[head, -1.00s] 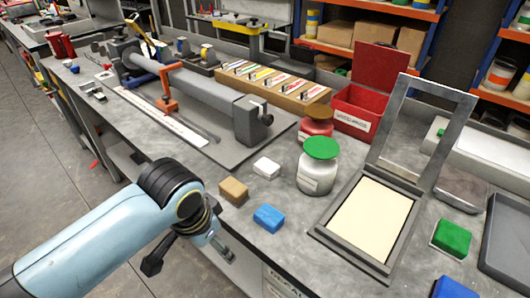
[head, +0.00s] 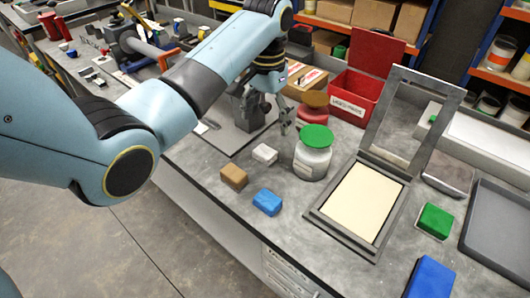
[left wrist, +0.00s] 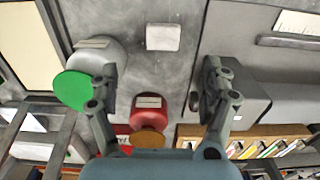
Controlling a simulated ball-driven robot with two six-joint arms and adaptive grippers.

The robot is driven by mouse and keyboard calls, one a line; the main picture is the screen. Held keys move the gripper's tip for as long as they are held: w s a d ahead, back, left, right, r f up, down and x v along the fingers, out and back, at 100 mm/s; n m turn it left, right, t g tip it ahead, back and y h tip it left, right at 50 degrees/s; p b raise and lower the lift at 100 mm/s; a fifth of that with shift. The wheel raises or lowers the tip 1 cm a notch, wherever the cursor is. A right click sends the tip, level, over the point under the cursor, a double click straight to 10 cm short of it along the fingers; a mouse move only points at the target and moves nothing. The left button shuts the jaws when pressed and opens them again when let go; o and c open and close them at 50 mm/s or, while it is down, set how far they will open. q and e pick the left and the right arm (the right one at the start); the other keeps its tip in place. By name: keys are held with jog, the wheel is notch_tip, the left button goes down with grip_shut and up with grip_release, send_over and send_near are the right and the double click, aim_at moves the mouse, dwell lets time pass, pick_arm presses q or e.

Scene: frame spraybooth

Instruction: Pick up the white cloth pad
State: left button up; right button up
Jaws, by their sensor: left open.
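The white cloth pad (head: 265,154) is a small pale block lying on the grey bench, between the brown block and the green-lidded jar in the head view. In the left wrist view the white cloth pad (left wrist: 163,37) lies at the top middle, beyond the fingertips. My left gripper (head: 268,122) hangs above the bench behind the pad, beside the jars, pointing down. In the left wrist view my left gripper (left wrist: 158,82) is open with nothing between its fingers, and it is apart from the pad. My right gripper is not in view.
A jar with a green lid (head: 314,152) and a red jar (head: 313,108) stand close to the left gripper. A brown block (head: 234,177) and a blue block (head: 267,202) lie near the pad. A hinged frame (head: 363,205) stands to the right.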

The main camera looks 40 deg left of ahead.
pick_arm(q)
send_over(265, 151)
jog(key=f, duration=0.4)
jog(key=shift+d+f, duration=0.3)
jog(key=shift+f, duration=0.05)
jog(key=f, duration=0.5)
jog(key=shift+a+f, duration=0.3)
jog(key=c, duration=1)
